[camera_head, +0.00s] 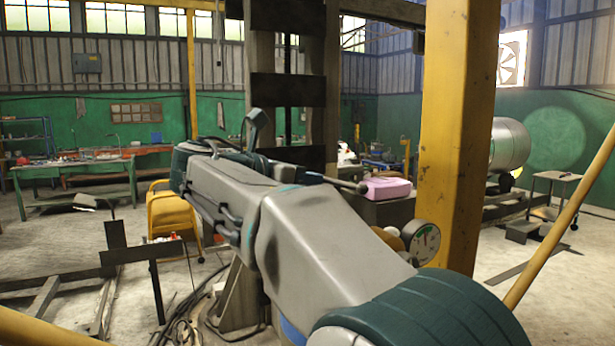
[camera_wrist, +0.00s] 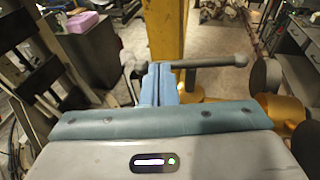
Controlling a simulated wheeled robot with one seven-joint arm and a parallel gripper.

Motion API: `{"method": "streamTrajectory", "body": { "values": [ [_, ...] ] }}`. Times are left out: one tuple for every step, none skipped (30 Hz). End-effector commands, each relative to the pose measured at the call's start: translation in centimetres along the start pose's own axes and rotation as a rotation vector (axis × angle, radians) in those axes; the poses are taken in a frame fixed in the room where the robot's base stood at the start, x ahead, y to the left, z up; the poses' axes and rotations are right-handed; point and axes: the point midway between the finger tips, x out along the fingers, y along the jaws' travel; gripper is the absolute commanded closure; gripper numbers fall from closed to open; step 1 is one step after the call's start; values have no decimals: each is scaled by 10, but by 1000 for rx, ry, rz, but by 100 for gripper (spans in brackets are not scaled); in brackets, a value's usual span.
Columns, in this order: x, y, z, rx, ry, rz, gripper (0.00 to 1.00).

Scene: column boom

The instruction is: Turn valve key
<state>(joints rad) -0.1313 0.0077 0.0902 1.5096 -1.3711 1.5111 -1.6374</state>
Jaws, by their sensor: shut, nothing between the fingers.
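A grey bar with rounded ends, which looks like the valve key (camera_wrist: 210,62), runs across the wrist view. Its right arm ends in a knob, and its left end shows just left of my fingers. In the head view one arm of the valve key (camera_head: 335,181) sticks out beyond my arm; the rest is hidden.
A yellow column (camera_head: 455,130) stands close behind the key. A pink case (camera_head: 386,189) rests on a dark block. A yellow slanted pole (camera_head: 562,235) is at the right. The floor beyond the column has free room.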

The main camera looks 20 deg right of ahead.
Motion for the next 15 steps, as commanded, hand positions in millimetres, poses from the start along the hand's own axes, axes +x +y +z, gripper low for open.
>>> {"method": "streamTrajectory", "body": {
  "values": [
    [1,0,0,0,0,0,100],
    [1,0,0,0,0,0,100],
    [1,0,0,0,0,0,100],
    [1,0,0,0,0,0,100],
    [1,0,0,0,0,0,100],
    [1,0,0,0,0,0,100],
    [1,0,0,0,0,0,100],
    [1,0,0,0,0,0,100],
    [1,0,0,0,0,-1,100],
    [1,0,0,0,0,-1,100],
    [2,0,1,0,0,-1,100],
    [3,0,2,0,0,-1,100],
    [4,1,2,0,0,-2,100],
    [6,1,3,-1,0,-3,100],
    [9,1,4,-2,0,-4,100]
  ]
}}
